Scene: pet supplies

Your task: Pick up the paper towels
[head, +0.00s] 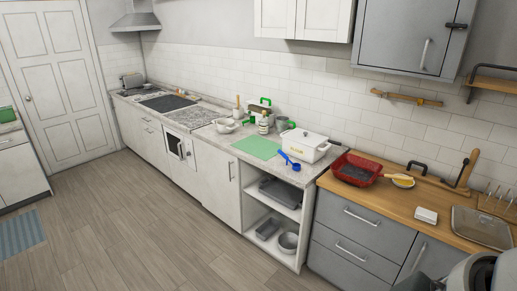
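I cannot make out any paper towels in the head view. A small white block-like item (426,215) lies on the wooden counter at the right, but it is too small to identify. Neither of my grippers is in view. Only a grey and dark rounded part, which looks like part of my own arm, shows at the lower right corner.
A white pot (308,148), green board (258,147), blue scoop (294,166) and white bottle (264,124) crowd the light counter. A red pan (357,168) and metal tray (482,227) sit on the wooden counter (400,205). The wooden floor (140,220) is mostly clear.

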